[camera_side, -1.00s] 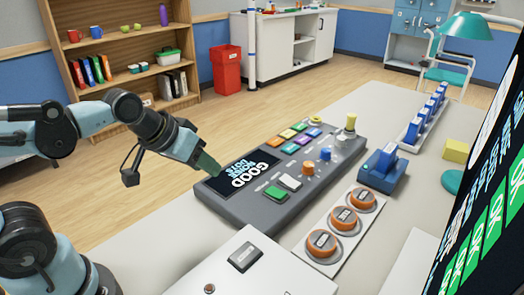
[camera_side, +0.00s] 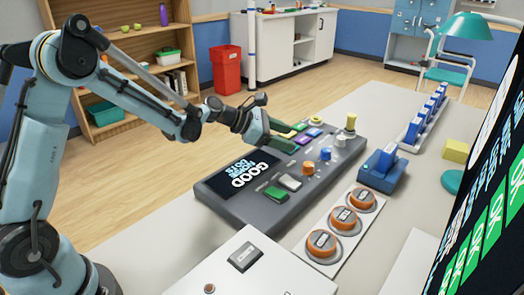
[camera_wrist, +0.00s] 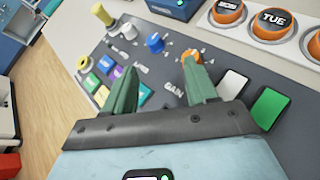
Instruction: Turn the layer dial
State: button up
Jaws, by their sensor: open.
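The grey console (camera_side: 250,208) carries a row of knobs: an orange knob (camera_side: 308,168), a blue knob (camera_side: 325,154) and a white knob (camera_side: 339,141). The wrist view shows the orange knob (camera_wrist: 192,57), blue knob (camera_wrist: 155,42) and white knob (camera_wrist: 128,32). "GAIN" is readable on the panel; I cannot read which knob is the layer dial. My gripper (camera_side: 292,138) is over the coloured buttons, left of the knobs. Its green fingers are open and empty in the wrist view (camera_wrist: 163,70). The right finger overlaps the orange knob; contact is unclear.
A tall yellow knob (camera_side: 350,124) stands at the console's far end. Green (camera_side: 276,194) and white (camera_side: 289,182) buttons lie nearer. Orange day buttons (camera_side: 345,219) and a blue device (camera_side: 383,170) stand to the right. A dark screen edges the right side.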

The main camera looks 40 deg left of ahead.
aim_at(324, 149)
jog(key=w+f+n, duration=0.2)
jog(key=n, duration=0.1)
jog(key=shift+a+t+h, duration=0.3)
jog(key=shift+a+t, duration=0.05)
jog(key=shift+t, duration=0.05)
jog(key=shift+w+f, duration=0.15)
jog(key=shift+w, duration=0.05)
jog(key=x, duration=1.1)
jog(key=shift+w+d+f, duration=0.1)
jog(key=shift+w+d, duration=0.15)
jog(key=shift+d, duration=0.1)
jog(key=c, duration=1.1)
jog(key=shift+o, duration=0.2)
jog(key=shift+w+a+m+g+h, duration=0.15)
jog(key=shift+m+g+h, duration=0.25)
jog(key=shift+g+h, duration=0.15)
jog(key=shift+m+g+h, duration=0.55)
jog(key=shift+m+h, duration=0.2)
jog(key=shift+m, duration=0.15)
